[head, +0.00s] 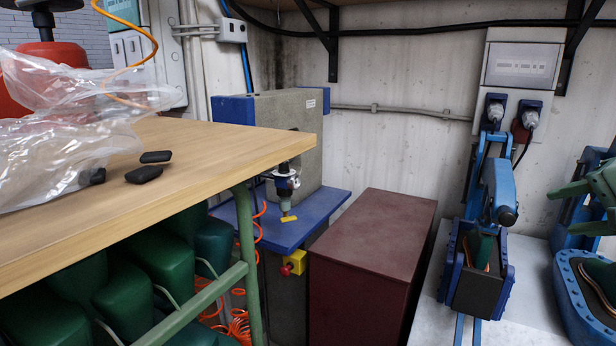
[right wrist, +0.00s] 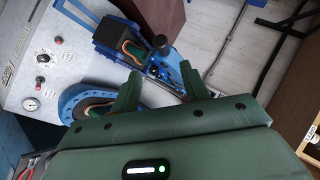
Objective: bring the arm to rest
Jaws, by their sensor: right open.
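My right gripper (head: 576,209) shows at the right edge of the head view, its green fingers pointing left. It is open, with nothing between the fingers. It is in front of the blue press at the far right (head: 572,290). In the right wrist view, the two green fingers (right wrist: 160,84) stand well apart and the gap is empty. The press's round blue base (right wrist: 72,104) lies beyond the left finger. Most of the right arm is outside the head view. My left gripper is in neither view.
A second blue press (head: 484,215) stands on the pale bench (head: 428,310), a dark piece in it. A dark red cabinet (head: 372,235) is left of it. A wooden table (head: 225,150) with a clear plastic bag (head: 60,140) and small black pieces fills the left.

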